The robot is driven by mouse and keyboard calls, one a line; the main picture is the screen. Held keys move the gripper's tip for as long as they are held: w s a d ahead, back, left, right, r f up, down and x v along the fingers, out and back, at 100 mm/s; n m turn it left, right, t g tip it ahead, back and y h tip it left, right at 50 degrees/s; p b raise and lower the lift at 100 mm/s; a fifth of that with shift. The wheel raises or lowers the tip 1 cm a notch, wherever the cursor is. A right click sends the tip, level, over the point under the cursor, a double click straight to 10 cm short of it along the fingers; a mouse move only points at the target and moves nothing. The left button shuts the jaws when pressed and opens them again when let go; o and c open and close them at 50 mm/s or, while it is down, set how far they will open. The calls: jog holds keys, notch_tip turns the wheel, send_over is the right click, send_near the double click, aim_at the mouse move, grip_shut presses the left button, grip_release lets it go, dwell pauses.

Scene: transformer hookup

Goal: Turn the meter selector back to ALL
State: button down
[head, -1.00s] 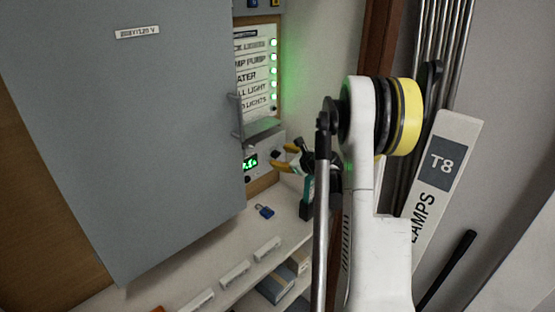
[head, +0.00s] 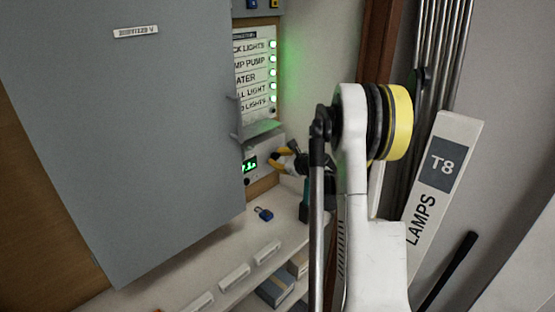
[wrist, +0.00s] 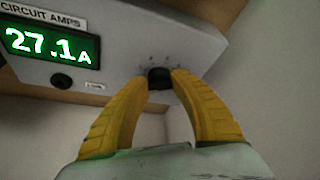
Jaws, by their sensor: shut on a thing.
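The meter (wrist: 120,45) is a pale box labelled CIRCUIT AMPS, with a green display (wrist: 50,44) reading 27.1 A in the wrist view. Its lit display (head: 249,166) also shows in the head view, too small to read surely. A black selector knob (wrist: 159,77) sits at the meter's right part, between my yellow fingertips. My gripper (wrist: 160,80) is shut on this knob; it also shows at the meter in the head view (head: 277,157). The fingers partly hide the knob, and I cannot read its position or marks.
A large grey panel door (head: 135,130) stands at left in the head view. Labelled rows with green lamps (head: 255,73) are above the meter. A blue padlock (head: 263,214) lies on the white shelf below. A LAMPS T8 box (head: 434,180) leans at right.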

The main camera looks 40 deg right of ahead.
jog(key=c, duration=1.1)
grip_release()
jog(key=shift+s, duration=0.1)
jog(key=v, duration=1.1)
jog(key=shift+s+a+r, duration=0.1)
jog(key=shift+s+r, duration=0.05)
jog(key=shift+s, duration=0.2)
